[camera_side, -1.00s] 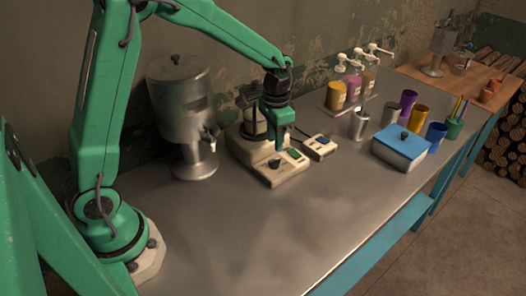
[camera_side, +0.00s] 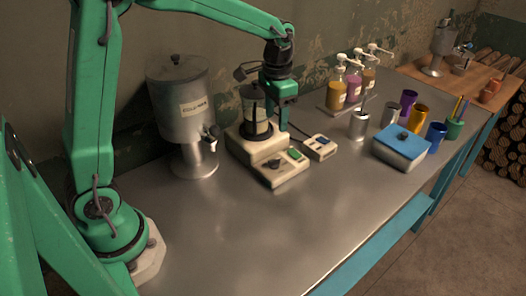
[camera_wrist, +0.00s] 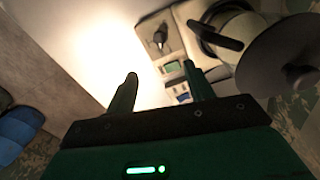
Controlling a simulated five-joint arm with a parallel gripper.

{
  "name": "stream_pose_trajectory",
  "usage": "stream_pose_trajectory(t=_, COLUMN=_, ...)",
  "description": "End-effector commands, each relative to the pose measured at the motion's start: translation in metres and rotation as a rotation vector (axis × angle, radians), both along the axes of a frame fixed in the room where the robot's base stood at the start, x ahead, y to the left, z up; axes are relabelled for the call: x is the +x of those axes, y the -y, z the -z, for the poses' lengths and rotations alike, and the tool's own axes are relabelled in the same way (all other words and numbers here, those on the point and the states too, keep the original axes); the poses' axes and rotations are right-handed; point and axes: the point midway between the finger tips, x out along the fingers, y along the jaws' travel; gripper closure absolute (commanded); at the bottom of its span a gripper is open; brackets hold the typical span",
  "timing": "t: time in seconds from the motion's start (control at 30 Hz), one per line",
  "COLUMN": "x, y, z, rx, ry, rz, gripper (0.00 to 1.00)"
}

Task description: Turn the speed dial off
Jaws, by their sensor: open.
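The speed dial (camera_side: 275,164) is a dark knob on the low front panel of a cream hotplate-like unit (camera_side: 250,147). My gripper (camera_side: 276,121) hangs above the unit, fingers down, apart from the dial. Its two green fingers stand open and empty in the wrist view (camera_wrist: 160,70). I cannot read the dial's setting.
A glass vessel (camera_side: 256,112) stands on the unit, close behind my gripper. A metal milk dispenser (camera_side: 180,105) stands to the left. A small box with a display (camera_side: 320,148) sits to the right, with a blue-lidded box (camera_side: 401,148) farther right. The front tabletop is clear.

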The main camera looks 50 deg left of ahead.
Motion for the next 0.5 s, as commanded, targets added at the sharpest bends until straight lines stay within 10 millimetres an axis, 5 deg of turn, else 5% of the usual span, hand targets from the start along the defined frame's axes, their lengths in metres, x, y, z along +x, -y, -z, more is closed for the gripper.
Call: stream_pose_trajectory(t=0.5, x=-0.0013, y=0.0000, z=0.0041, rx=-0.002, ry=-0.008, rz=-0.617, gripper=0.47)
